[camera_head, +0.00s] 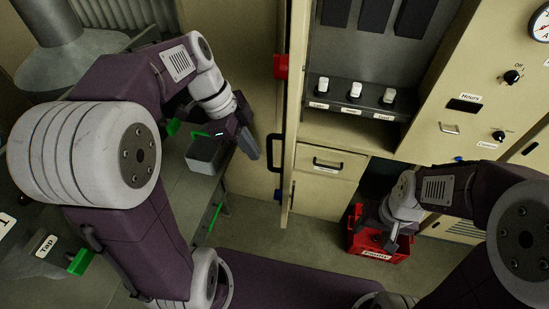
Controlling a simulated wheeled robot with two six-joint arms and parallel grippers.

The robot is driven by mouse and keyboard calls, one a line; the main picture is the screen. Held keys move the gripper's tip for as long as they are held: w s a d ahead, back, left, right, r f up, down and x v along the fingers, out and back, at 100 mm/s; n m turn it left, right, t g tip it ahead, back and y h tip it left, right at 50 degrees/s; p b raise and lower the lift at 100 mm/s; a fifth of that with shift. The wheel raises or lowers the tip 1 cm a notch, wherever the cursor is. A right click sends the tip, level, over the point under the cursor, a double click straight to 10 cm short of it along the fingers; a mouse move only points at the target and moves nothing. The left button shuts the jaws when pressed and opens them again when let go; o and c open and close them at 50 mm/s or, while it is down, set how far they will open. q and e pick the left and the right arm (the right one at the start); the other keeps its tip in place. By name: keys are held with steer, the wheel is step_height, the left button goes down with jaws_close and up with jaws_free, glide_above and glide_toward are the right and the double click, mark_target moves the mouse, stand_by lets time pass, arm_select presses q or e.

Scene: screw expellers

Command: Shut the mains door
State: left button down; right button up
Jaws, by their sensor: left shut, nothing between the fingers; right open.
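The mains door appears to be the tall cream door (293,120), standing open and seen nearly edge-on in the head view. A red part (281,66) and a black handle (273,150) are on its left side. The open cabinet (350,50) to its right holds a row of white switches (355,89). My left gripper (251,146) is shut and empty, a little left of the handle and seemingly apart from it. My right gripper (390,240) is open, low at the right, over a red box (375,255); contact cannot be told.
A cream drawer (325,175) with a black handle is below the switches. A control panel (480,100) with knobs and a gauge stands at the right. A grey container (205,155) is on the bench (190,200) at the left. Floor (300,240) shows clear below the door.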

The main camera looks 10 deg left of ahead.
arm_select(q)
steer(key=d+f+p, duration=0.2)
steer(key=d+f, duration=0.1)
steer(key=d, duration=0.2)
steer(key=shift+w+d+f, duration=0.25)
steer(key=shift+f, duration=0.05)
